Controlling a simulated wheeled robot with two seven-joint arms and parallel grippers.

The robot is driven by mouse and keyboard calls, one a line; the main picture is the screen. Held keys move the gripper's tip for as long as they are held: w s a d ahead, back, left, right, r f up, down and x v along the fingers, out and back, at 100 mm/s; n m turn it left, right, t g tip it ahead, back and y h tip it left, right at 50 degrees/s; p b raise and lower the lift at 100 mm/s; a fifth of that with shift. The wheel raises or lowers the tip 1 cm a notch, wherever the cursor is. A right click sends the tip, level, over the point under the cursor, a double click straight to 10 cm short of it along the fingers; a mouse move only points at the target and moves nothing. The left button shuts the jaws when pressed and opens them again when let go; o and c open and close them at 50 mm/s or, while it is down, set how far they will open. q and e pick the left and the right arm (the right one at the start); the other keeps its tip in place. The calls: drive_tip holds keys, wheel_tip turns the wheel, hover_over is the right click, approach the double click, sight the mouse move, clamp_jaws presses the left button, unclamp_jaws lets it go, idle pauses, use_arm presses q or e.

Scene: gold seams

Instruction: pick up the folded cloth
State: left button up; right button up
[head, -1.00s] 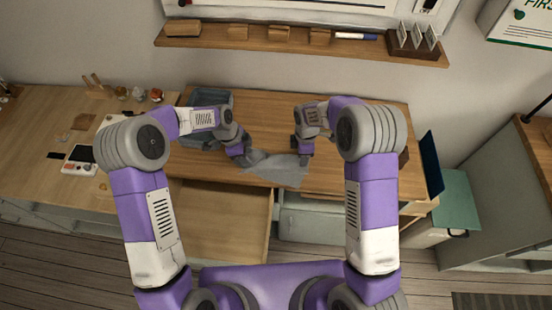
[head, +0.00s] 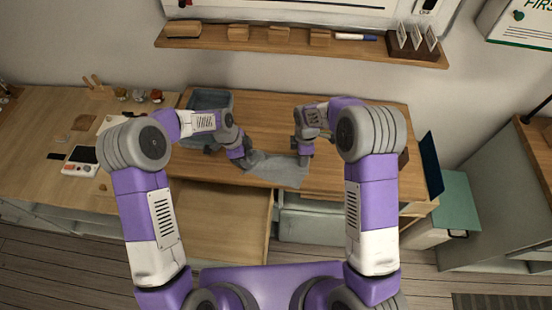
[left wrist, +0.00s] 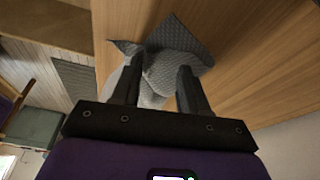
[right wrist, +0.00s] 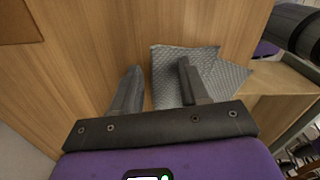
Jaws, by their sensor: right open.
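The grey folded cloth (head: 277,168) lies crumpled at the front edge of the wooden desk. Its patterned surface shows in the left wrist view (left wrist: 178,45) and the right wrist view (right wrist: 222,72). My left gripper (head: 247,162) is at the cloth's left end. In the left wrist view its fingers (left wrist: 159,75) stand apart, with a bunched part of the cloth between them. My right gripper (head: 303,158) is open at the cloth's right end. In the right wrist view one finger (right wrist: 158,75) overlaps the cloth and the other is over bare wood.
A grey-blue bin (head: 212,98) stands at the back left of the desk, behind my left arm. An open drawer (head: 225,215) juts out below the front edge. A wall shelf (head: 300,46) holds small wooden blocks. The desk behind the cloth is clear.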

use_arm(q)
clamp_jaws()
use_arm(e)
drive_tip(key=shift+f, duration=0.1)
clamp_jaws()
use_arm(q)
drive_tip(key=shift+r, duration=0.15)
